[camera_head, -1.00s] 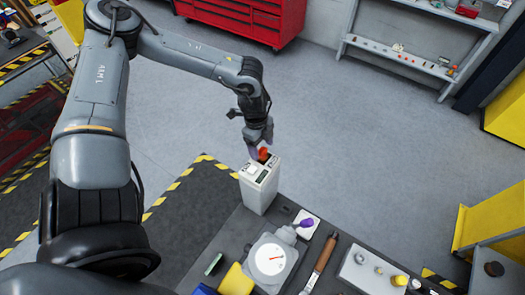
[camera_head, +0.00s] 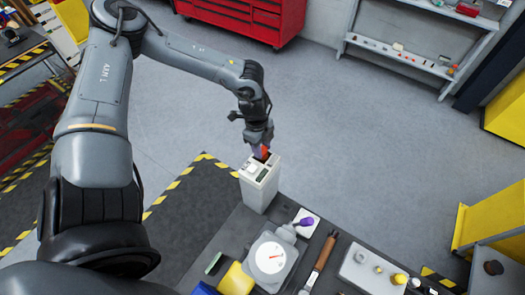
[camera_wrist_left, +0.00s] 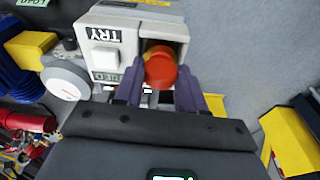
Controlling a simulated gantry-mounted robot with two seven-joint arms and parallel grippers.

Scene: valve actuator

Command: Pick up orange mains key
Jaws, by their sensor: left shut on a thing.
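The orange mains key (camera_head: 264,154) sits at the top of a light grey box (camera_head: 259,188) that stands on the bench. In the left wrist view the key (camera_wrist_left: 160,66) shows as a round orange-red knob in a recess of the box, beside a white switch and a "TRY" label. My left gripper (camera_head: 260,149) reaches down over the box from above. Its purple fingers (camera_wrist_left: 160,88) lie on both sides of the key and are shut on it. How far the key is seated is hidden. My right gripper is not in view.
The bench holds a dial gauge (camera_head: 270,257), a purple-handled valve part (camera_head: 306,222), a wooden-handled tool (camera_head: 326,252), a yellow block (camera_head: 237,280) and a white tray (camera_head: 357,272). Open floor lies behind the box. A red tool cabinet (camera_head: 250,18) stands at the back.

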